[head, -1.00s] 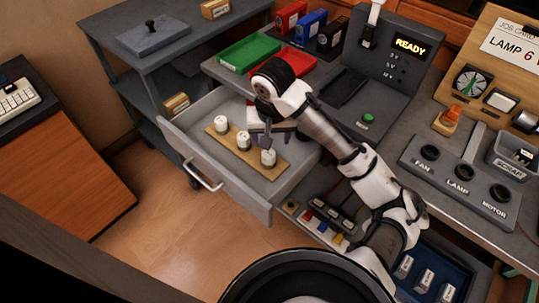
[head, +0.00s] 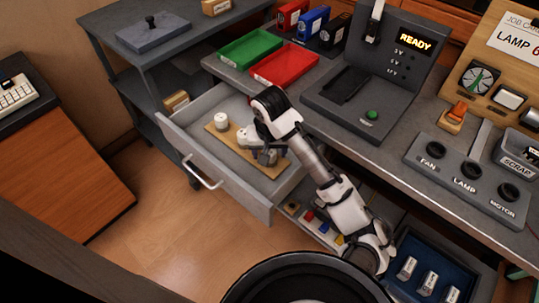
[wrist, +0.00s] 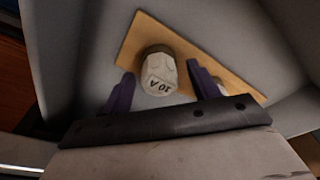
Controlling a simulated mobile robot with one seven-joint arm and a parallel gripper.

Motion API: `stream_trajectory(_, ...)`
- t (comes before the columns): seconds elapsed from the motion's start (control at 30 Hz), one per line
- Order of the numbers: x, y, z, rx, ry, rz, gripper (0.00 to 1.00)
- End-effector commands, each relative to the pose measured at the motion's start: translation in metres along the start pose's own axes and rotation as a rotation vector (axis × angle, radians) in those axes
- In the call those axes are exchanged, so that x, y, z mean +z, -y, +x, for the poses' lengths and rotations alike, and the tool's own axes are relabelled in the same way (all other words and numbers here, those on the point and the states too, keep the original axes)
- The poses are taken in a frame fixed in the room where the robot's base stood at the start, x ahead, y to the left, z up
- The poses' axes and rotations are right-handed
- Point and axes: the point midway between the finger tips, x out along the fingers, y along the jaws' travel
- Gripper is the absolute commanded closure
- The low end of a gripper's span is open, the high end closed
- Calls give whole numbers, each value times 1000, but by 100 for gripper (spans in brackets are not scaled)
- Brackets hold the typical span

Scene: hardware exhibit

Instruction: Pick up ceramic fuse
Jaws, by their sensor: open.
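Ceramic fuses stand on a wooden strip (head: 215,136) inside the open grey drawer. One white fuse (head: 221,122) stands clear at the strip's left end; the others are partly hidden by my gripper (head: 263,152). In the wrist view, a white fuse (wrist: 158,76) marked "10 A" sits upright near one end of the strip (wrist: 133,44), between the two purple fingers of my gripper (wrist: 162,84). The fingers are open, with gaps on both sides of the fuse. Part of another fuse (wrist: 222,89) shows behind the right finger.
The drawer front (head: 215,178) and its side walls surround the strip. Above the drawer, the bench holds a green tray (head: 250,47), a red tray (head: 285,66) and a tester (head: 372,90) reading READY. A blue tray (head: 425,262) with several cylinders lies lower right.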

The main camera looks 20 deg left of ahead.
Motion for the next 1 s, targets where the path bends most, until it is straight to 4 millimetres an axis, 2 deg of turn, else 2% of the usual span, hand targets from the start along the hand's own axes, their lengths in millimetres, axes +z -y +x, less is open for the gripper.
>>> stream_trajectory(0.07,0,0,0,0,0,0,41)
stream_trajectory(0.4,0,0,0,0,0,0,85)
stream_trajectory(0.43,0,0,0,0,0,0,87)
stream_trajectory(0.77,-1,0,-5,1,-1,1,87)
stream_trajectory(0.87,-2,0,-13,2,-2,-1,87)
stream_trajectory(1.0,-6,-1,-36,4,-3,-2,87)
